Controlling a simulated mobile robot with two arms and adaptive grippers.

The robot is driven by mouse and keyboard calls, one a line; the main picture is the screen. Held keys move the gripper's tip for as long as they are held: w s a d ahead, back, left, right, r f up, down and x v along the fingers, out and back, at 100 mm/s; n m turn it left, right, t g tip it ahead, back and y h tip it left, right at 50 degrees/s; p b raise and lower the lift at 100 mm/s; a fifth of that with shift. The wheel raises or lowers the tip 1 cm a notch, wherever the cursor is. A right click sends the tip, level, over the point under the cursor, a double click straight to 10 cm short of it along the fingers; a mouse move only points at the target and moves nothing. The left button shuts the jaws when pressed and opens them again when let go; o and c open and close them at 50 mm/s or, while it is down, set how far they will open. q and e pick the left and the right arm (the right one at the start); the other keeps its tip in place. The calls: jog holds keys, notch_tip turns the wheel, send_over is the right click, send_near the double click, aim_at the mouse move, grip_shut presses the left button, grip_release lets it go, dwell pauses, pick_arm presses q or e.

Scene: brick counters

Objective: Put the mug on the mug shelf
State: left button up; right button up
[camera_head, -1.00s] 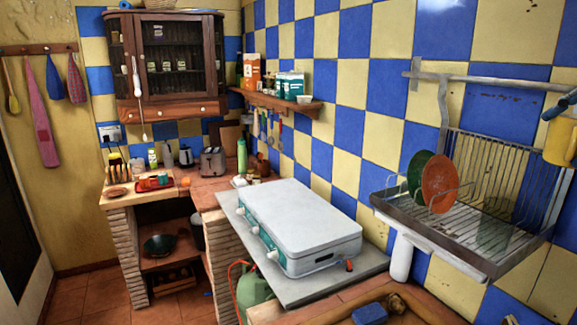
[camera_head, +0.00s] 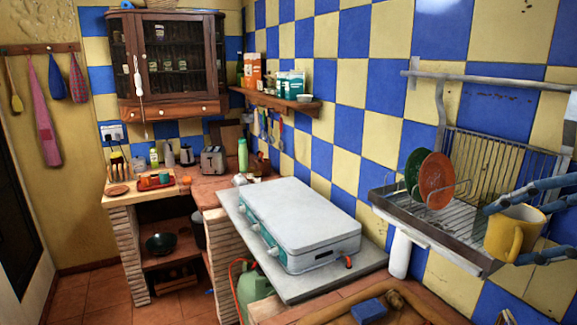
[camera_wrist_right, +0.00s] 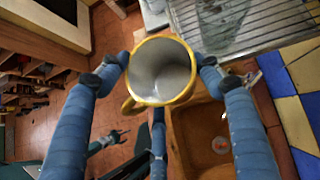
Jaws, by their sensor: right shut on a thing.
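The yellow mug (camera_head: 506,233) is held at the right of the head view, in front of the right end of the metal dish rack. My right gripper (camera_head: 517,228) has its blue fingers on both sides of the mug. The right wrist view looks into the mug's pale, empty inside (camera_wrist_right: 162,72), with the handle at lower left. A wooden wall shelf (camera_head: 280,102) holds boxes and a small bowl; I cannot tell whether it is the mug shelf. My left gripper is absent from the head view; a small dark jaw-like part shows low in the wrist view, its state unclear.
The dish rack (camera_head: 400,207) on the wall holds a green and an orange plate. A white-lidded stove (camera_head: 300,222) stands left of it. A wooden sink (camera_wrist_right: 200,130) lies below the mug. A glass-doored cabinet (camera_head: 165,60) hangs at the back.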

jog(key=s+a+f+n, duration=0.1)
jog(key=s+a+f, duration=0.1)
jog(key=a+f, duration=0.4)
jog(key=s+a+f+n+g+y, duration=0.1)
jog(key=a+f, duration=0.4)
jog(key=f, duration=0.5)
jog(key=s+a+f+n+g+y, duration=0.1)
jog(key=s+a+f+n, duration=0.1)
jog(key=a+f, duration=0.4)
jog(key=shift+s+a+f, duration=0.2)
jog(key=shift+s+f, duration=0.2)
jog(key=shift+f, duration=0.3)
jog(key=shift+s+a+f, duration=0.15)
jog(key=shift+s+f, duration=0.25)
jog(key=shift+f, duration=0.3)
pick_arm(q)
notch_tip(320, 180, down, 7)
jog(key=b, duration=0.6)
jog(key=shift+w+r+b, duration=0.15)
jog(key=shift+b, duration=0.15)
pick_arm(e)
jog(key=f, duration=0.6)
jog(key=shift+w+d, duration=0.15)
jog(key=shift+d, duration=0.15)
pick_arm(q)
jog(key=shift+r, duration=0.1)
pick_arm(e)
jog(key=shift+d+f, duration=0.1)
pick_arm(q)
jog(key=shift+c, duration=0.3)
